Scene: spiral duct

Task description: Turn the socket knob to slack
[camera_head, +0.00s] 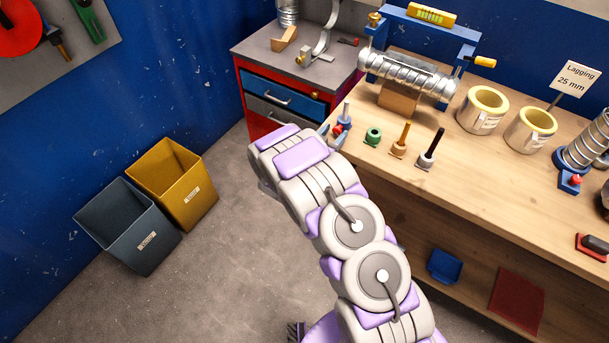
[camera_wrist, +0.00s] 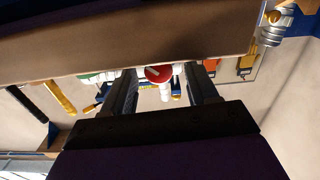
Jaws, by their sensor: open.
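In the wrist view, a round red knob face (camera_wrist: 158,73) on a white body shows between the fingertips of my gripper (camera_wrist: 161,80). The two fingers are open, one on each side of the knob. I cannot tell whether either touches it. In the head view my arm reaches toward that corner, and its bulk hides the gripper.
Another blue base with a red knob (camera_head: 576,180) is at the right. Two bins (camera_head: 172,185) stand on the floor.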

